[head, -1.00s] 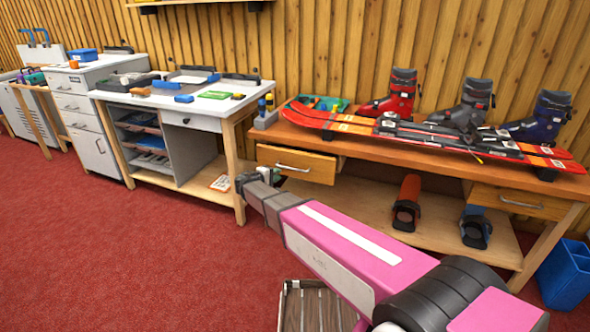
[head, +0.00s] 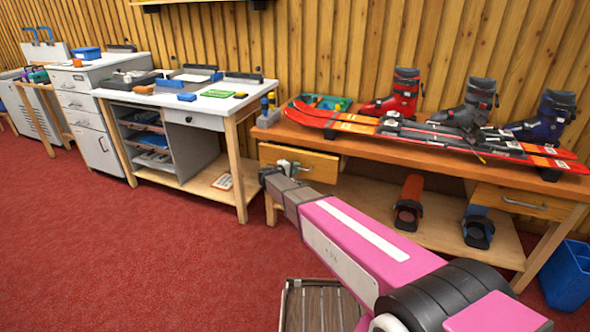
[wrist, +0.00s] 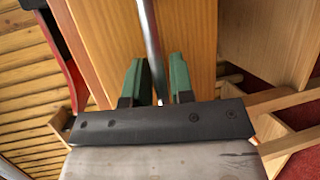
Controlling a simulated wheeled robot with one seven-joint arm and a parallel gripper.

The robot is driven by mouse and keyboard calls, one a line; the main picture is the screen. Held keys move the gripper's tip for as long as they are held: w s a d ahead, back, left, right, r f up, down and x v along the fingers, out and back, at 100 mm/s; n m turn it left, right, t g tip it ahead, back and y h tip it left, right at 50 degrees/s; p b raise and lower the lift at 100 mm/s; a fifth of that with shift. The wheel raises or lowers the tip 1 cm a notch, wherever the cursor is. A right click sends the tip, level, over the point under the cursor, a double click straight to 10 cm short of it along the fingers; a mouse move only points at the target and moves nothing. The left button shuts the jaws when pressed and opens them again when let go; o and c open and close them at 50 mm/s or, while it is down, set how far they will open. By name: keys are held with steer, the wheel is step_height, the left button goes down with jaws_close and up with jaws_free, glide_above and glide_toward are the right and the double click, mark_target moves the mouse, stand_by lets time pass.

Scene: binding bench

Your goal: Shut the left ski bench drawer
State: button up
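The left ski bench drawer (head: 320,165) has a wooden front with a metal bar handle. It sits under the left end of the ski bench (head: 370,149) and appears to stand a little out from it. My gripper (head: 288,166) is in front of the drawer and hides part of its front and handle. In the wrist view, the drawer front (wrist: 190,30) faces the gripper. The metal handle (wrist: 151,40) runs between the two green fingers of my gripper (wrist: 158,80). The fingers are apart, with a small gap beside the handle on the right.
Red skis (head: 350,128) and several ski boots (head: 468,105) stand on the bench top. The right drawer (head: 525,202) is under the bench's other end. A white-topped workbench (head: 225,105) stands to the left. A blue bin (head: 568,275) is at the right. Red carpet (head: 130,260) is clear at left.

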jaws_close()
steer(key=w+d, duration=0.1)
steer(key=w, duration=0.2)
steer(key=w+d, duration=0.1)
steer(key=w, duration=0.2)
steer(key=w+d, duration=0.1)
steer(key=w, duration=0.2)
steer(key=shift+d, duration=0.1)
jaws_free()
steer(key=shift+w, duration=0.1)
steer(key=v, duration=1.1)
steer(key=shift+d, duration=0.1)
